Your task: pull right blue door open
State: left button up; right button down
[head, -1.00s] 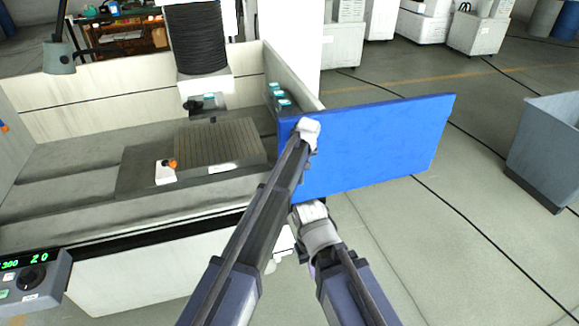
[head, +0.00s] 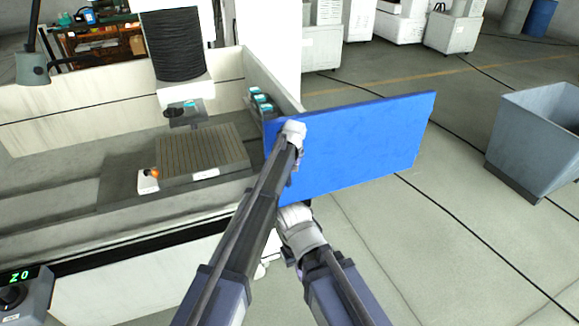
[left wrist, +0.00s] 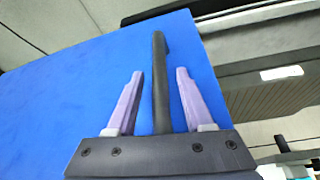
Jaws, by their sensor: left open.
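The blue door (head: 365,145) stands swung out from the right end of the machine, reaching right over the open floor. It also fills the left part of the left wrist view (left wrist: 60,90). A dark bar handle (left wrist: 160,50) is on its face. My left gripper (left wrist: 159,74) is open, with one purple finger on each side of the handle and a gap on both sides. In the head view, my left wrist is at the door's left part and hides the handle. My right arm is below the door, and its gripper (head: 290,257) is mostly hidden.
The machine's tank (head: 60,185) with a slatted table (head: 200,155) lies to the left. A control panel (head: 20,295) is at lower left. A grey bin (head: 540,140) stands at right. The floor between door and bin is clear, with dark lines across it.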

pick_arm(q)
jog(key=shift+r, duration=0.1)
jog(key=p+v, duration=0.7)
jog(key=shift+s+r, duration=0.2)
jog(key=shift+r, duration=0.05)
jog(key=s+a+f+g, duration=0.1)
jog(key=s+a, duration=0.6)
jog(key=s, duration=0.4)
jog(key=s+a+m+g, duration=0.1)
jog(key=s+a, duration=0.7)
jog(key=s, duration=0.3)
jog(key=s+a+f+g, duration=0.1)
jog(key=s+a+g, duration=0.1)
jog(key=s+a, duration=0.7)
jog(key=s+d+f+m+b, duration=0.2)
jog(key=s+d+f+b, duration=0.1)
jog(key=d, duration=0.3)
jog(key=s+d+f+m+b, duration=0.2)
jog(key=s+d+b, duration=0.1)
jog(key=s+d, duration=0.2)
jog(key=shift+d+f+g+y, duration=0.3)
jog(key=shift+d+f, duration=0.1)
jog(key=shift+d, duration=0.4)
